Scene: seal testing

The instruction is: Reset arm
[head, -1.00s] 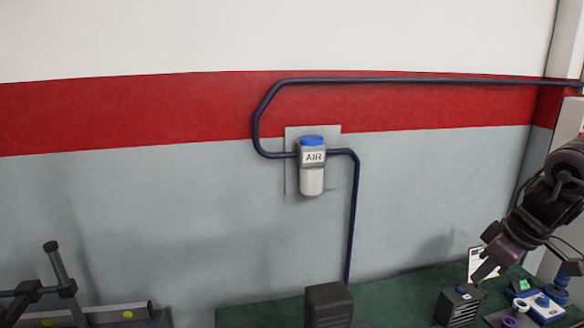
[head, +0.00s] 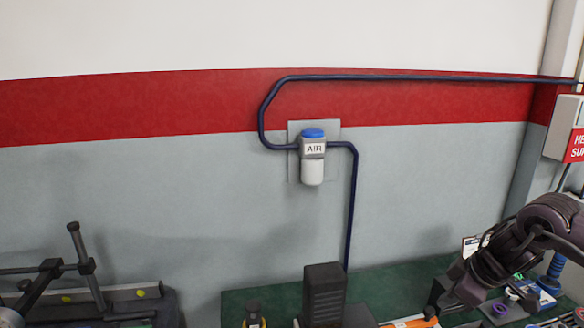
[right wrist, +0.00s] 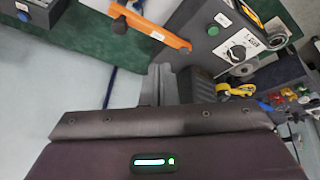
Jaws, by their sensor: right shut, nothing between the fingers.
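My right arm comes in at the lower right of the head view, bent down over the green bench. Its gripper (head: 440,302) is at the lower edge, above the bench and to the right of the dark ribbed box, partly dark against the things behind it. In the right wrist view the gripper's dark housing with a lit green indicator fills the bottom, and the grey fingers (right wrist: 168,84) are together with nothing held. My left gripper is not in view.
The green bench (head: 380,292) holds a dark ribbed box (head: 323,295), an orange-handled tool (head: 412,322) and a blue-white device. An AIR unit (head: 312,160) with blue piping is on the wall. A dark bar fixture (head: 88,262) stands at the left. The wrist view shows a panel with a knob (right wrist: 237,53).

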